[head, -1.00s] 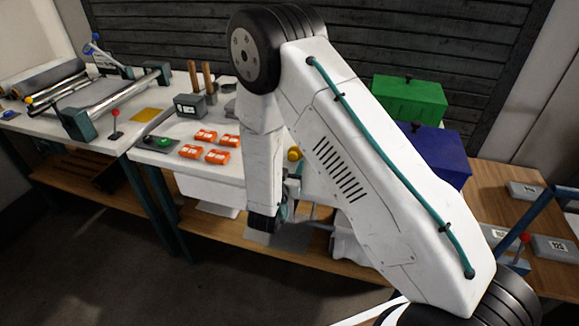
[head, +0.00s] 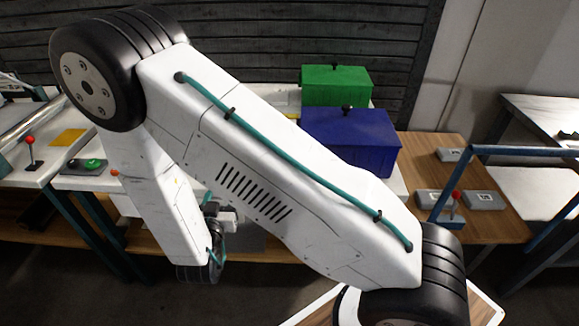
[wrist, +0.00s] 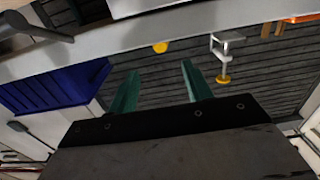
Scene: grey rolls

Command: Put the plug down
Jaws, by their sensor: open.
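My gripper (wrist: 160,68) shows in the wrist view as two teal fingers standing apart on a dark mount. No object is visible between them. In the head view my arm crosses the picture and its end points down in front of the workbench; the fingers cannot be made out there. I cannot identify a plug in either view. In the wrist view a small yellow round thing (wrist: 160,47) lies beyond the fingertips. A metal bracket with a yellow disc (wrist: 223,79) stands to its right. I cannot tell whether either is the plug.
A blue box (head: 350,145) and a green box (head: 336,85) stand at the back of the bench. The blue box (wrist: 50,92) also shows left in the wrist view. A grey panel with a green button (head: 83,165) is at left. A blue rail (head: 515,150) borders the right side.

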